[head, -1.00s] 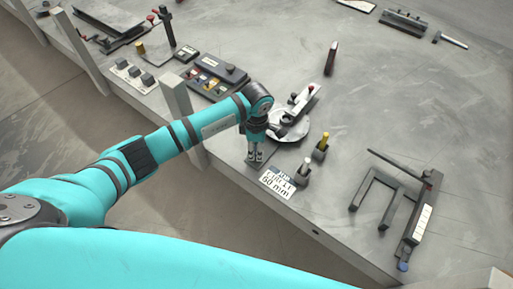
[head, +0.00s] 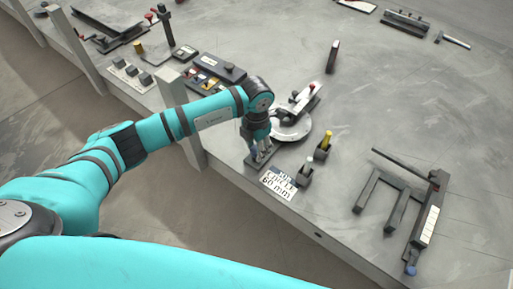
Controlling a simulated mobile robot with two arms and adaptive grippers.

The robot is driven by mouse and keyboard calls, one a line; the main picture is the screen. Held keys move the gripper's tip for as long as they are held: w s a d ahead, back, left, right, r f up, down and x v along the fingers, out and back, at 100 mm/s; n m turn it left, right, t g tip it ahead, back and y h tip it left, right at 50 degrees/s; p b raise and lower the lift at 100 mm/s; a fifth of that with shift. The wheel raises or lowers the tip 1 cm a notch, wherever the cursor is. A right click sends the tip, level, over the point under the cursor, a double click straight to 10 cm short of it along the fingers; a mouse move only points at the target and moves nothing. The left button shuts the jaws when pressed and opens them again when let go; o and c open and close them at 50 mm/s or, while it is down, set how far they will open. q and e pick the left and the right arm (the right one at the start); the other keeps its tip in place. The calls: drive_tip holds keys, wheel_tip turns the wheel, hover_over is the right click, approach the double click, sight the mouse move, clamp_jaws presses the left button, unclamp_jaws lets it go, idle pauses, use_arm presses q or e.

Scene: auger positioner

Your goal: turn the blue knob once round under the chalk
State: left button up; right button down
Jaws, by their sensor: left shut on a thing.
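A blue knob (head: 410,269) shows at the near end of a dark forked fixture (head: 421,227) by the table's front right. My left gripper (head: 261,153) points down at the table's front edge, far to the left of that knob. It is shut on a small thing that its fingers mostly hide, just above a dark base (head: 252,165). Beside it, a white-tipped peg (head: 306,166) and a yellow-tipped peg (head: 326,142) stand in dark holders. I cannot tell which of these is the chalk. My right gripper is not in view.
A card (head: 278,184) reading "60 mm" lies in front of the gripper. A round plate (head: 295,130) with a red-tipped clamp is close behind it. The table is clear between the pegs and the forked fixture.

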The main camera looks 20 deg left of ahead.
use_arm(q)
drive_tip(key=shift+n, duration=0.8)
drive_tip(key=o, duration=1.2)
drive_tip(key=shift+c, duration=0.2)
wheel_tip(320, 180, up, 12)
